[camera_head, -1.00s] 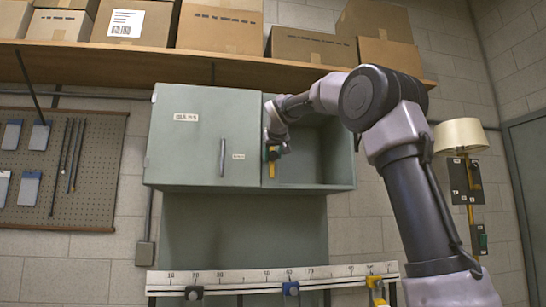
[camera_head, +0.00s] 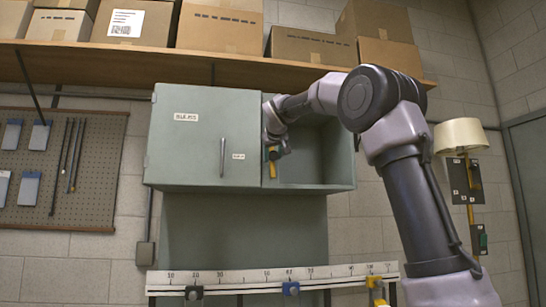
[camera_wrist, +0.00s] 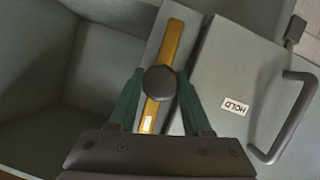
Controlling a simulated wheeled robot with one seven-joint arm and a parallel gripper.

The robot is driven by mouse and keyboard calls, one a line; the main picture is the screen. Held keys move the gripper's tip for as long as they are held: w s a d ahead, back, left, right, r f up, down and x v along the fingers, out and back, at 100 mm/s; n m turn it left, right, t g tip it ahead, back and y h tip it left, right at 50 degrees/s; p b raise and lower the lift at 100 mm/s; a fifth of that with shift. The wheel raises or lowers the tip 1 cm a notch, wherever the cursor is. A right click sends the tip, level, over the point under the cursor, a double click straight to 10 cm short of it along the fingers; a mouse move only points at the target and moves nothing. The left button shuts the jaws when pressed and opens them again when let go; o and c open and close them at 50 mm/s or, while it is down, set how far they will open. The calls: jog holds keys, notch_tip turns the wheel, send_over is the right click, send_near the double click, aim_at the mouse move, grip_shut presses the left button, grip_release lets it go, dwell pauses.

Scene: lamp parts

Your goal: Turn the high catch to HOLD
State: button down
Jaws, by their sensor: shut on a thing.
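The high catch (camera_wrist: 174,45) is a yellow bar with a round dark knob (camera_wrist: 160,82) at its middle and a white mark near one end. It sits on the strip between the cabinet door and the open compartment. In the wrist view it is nearly upright, leaning slightly, its white-marked end towards my gripper. In the head view the catch (camera_head: 271,170) shows just below my gripper (camera_head: 274,153), which hides part of it. My gripper's green fingers (camera_wrist: 159,105) are shut on the catch, one on each side. The HOLD label (camera_wrist: 236,106) is on the door beside the bar.
The grey cabinet door (camera_head: 190,150) is closed, with a bar handle (camera_head: 222,158). The compartment (camera_head: 315,158) right of the catch is open and looks empty. A shelf of boxes (camera_head: 220,28) is above; a scale rail (camera_head: 250,278) with clamps is below. A lamp (camera_head: 461,135) stands right.

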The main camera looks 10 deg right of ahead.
jog(key=n+h, duration=0.1)
jog(key=n, duration=0.1)
jog(key=shift+a+f+n+h, duration=0.1)
jog(key=shift+n+h, duration=0.3)
jog(key=n+t+h, duration=0.1)
jog(key=n, duration=0.2)
jog(key=shift+h, duration=0.4)
jog(key=n+t+h, duration=0.1)
jog(key=n, duration=0.3)
jog(key=shift+f, duration=0.15)
jog(key=shift+n+t+h, duration=0.5)
jog(key=shift+n+t, duration=0.4)
jog(key=shift+n, duration=1)
jog(key=shift+c, duration=1.7)
grip_release()
jog(key=v, duration=1)
jog(key=shift+s+a, duration=0.2)
jog(key=shift+s, duration=0.15)
jog(key=shift+f, duration=0.1)
